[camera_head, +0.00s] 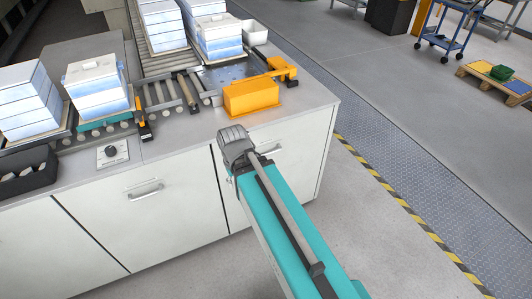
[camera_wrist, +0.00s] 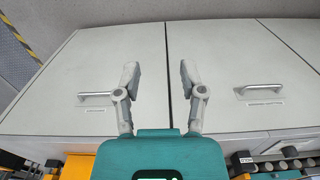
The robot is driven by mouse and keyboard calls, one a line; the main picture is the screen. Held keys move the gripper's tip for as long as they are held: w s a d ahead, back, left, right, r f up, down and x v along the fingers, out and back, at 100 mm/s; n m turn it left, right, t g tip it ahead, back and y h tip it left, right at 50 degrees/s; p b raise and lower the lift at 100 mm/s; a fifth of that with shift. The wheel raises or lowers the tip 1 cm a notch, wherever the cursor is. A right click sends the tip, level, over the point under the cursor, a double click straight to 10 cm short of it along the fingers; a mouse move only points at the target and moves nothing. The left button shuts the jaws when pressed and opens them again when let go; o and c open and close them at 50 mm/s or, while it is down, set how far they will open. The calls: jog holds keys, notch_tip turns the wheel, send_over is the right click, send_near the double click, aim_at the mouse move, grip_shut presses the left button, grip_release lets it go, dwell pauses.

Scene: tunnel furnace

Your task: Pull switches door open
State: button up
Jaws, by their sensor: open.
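Two white cabinet doors show close in front of my open, empty gripper (camera_wrist: 159,76) in the wrist view. The left door (camera_wrist: 70,60) has a metal bar handle (camera_wrist: 97,94) with a small label under it. The right door (camera_wrist: 235,55) has a similar handle (camera_wrist: 259,88) and label. The label text is too small to read, so I cannot tell which is the switches door. Both doors look shut. My fingers straddle the seam between them, apart from both handles. In the head view, a left handle (camera_head: 145,190) is clear; my arm hides most of my gripper.
The worktop (camera_head: 190,128) above the doors carries stacked blue-white blocks (camera_head: 98,88), rollers and an orange box (camera_head: 251,97). A black rotary knob (camera_head: 111,151) sits near its front edge. Open floor (camera_head: 430,170) lies to the right, with a yellow-black stripe.

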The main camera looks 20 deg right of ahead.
jog(key=shift+d, duration=0.3)
jog(key=m+t+y+b, duration=1)
jog(key=t+y+b, duration=0.15)
jog(key=b, duration=2.35)
send_near(268, 154)
jog(key=v, duration=0.3)
jog(key=shift+d+f, duration=0.25)
jog(key=shift+d, duration=0.4)
jog(key=shift+w+a, duration=0.15)
jog(key=b+x, duration=0.2)
jog(key=x, duration=1.1)
jog(key=shift+w+a, duration=0.1)
jog(key=shift+a, duration=0.2)
